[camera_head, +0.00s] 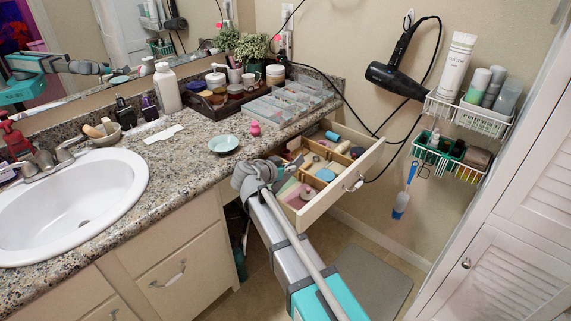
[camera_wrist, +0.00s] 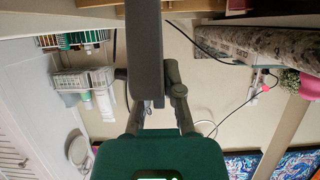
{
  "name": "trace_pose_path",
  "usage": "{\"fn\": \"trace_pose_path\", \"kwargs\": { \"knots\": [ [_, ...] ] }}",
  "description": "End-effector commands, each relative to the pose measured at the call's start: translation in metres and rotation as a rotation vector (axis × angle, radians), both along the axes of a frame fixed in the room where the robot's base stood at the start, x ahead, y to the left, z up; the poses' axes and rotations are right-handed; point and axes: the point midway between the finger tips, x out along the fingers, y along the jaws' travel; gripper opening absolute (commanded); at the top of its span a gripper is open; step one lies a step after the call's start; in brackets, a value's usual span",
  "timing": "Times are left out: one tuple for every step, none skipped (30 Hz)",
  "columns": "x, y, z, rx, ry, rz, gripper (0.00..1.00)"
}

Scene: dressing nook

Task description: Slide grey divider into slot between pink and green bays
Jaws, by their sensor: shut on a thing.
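The grey divider (camera_wrist: 145,50) shows in the wrist view as a flat dark grey bar, held between the fingers of my gripper (camera_wrist: 150,82) and reaching to the top edge of the picture. My gripper is shut on it. In the head view my gripper (camera_head: 256,173) is at the left side of the open drawer (camera_head: 340,186), by the counter edge; I cannot pick out the divider there. The drawer has wooden partitions and coloured bays. A pink area (camera_head: 294,194) shows at its near left. The green bay and the slot are too small or hidden to make out.
The granite counter (camera_head: 190,160) overhangs the drawer's left side. Wire baskets (camera_head: 450,158) are at right.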

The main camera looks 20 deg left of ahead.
Motion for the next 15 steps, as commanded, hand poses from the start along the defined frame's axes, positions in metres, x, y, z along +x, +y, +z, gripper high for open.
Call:
{"fn": "trace_pose_path", "kwargs": {
  "knots": [
    [-0.007, -0.004, 0.013, 0.000, 0.000, 0.000, 0.00],
    [-0.009, -0.005, 0.016, 0.000, 0.000, 0.000, 0.00],
    [-0.013, -0.007, 0.021, 0.000, 0.000, 0.000, 0.00],
    [-0.015, -0.008, 0.024, 0.000, 0.000, 0.000, 0.00],
    [-0.018, -0.010, 0.028, 0.000, 0.000, 0.000, 0.00],
    [-0.021, -0.011, 0.032, 0.000, 0.000, 0.000, 0.00],
    [-0.024, -0.013, 0.036, 0.000, 0.000, 0.000, 0.00],
    [-0.026, -0.014, 0.039, 0.000, 0.000, 0.000, 0.00],
    [-0.029, -0.016, 0.044, 0.000, 0.000, 0.000, 0.00],
    [-0.032, -0.017, 0.047, 0.000, 0.000, 0.000, 0.00],
    [-0.038, -0.020, 0.049, 0.000, 0.000, 0.000, 0.00],
    [-0.048, -0.026, 0.053, 0.000, 0.000, 0.001, 0.00],
    [-0.054, -0.029, 0.055, -0.001, -0.001, 0.001, 0.00],
    [-0.059, -0.031, 0.058, -0.001, -0.001, 0.001, 0.00],
    [-0.066, -0.034, 0.061, -0.001, -0.001, 0.001, 0.00]
  ]
}}
